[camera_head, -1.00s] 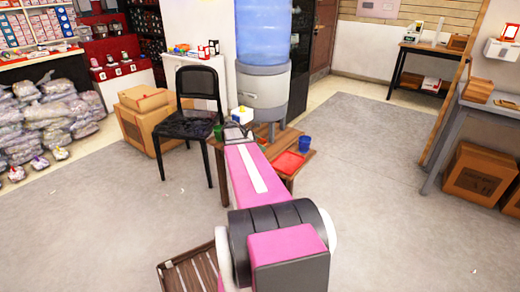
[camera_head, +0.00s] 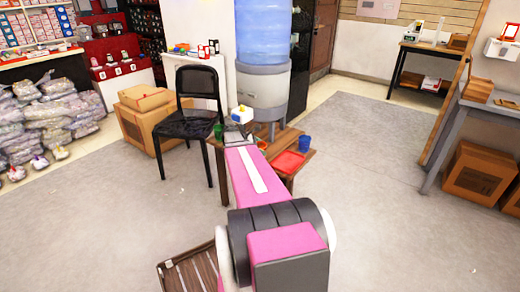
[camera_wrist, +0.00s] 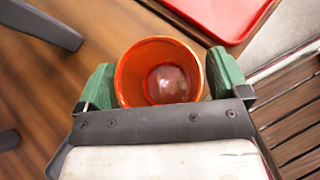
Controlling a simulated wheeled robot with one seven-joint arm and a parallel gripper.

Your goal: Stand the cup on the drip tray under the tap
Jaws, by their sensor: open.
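An orange-red cup (camera_wrist: 160,72) is upright and open at the top on the wooden table (camera_wrist: 60,95). My gripper (camera_wrist: 162,78) is open, with one green finger on each side of the cup. I cannot tell whether the fingers touch it. The water dispenser (camera_head: 263,88) stands on legs on the table, with a blue bottle on top. A red tray (camera_head: 289,163) lies at the table's right side; its edge also shows in the wrist view (camera_wrist: 215,18). I cannot make out the tap.
A blue cup (camera_head: 305,143) stands right of the dispenser and a green cup (camera_head: 218,131) at the table's left. A small white box with a yellow top (camera_head: 242,114) is near the dispenser. A black chair (camera_head: 190,118) stands close on the left. Open floor lies right.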

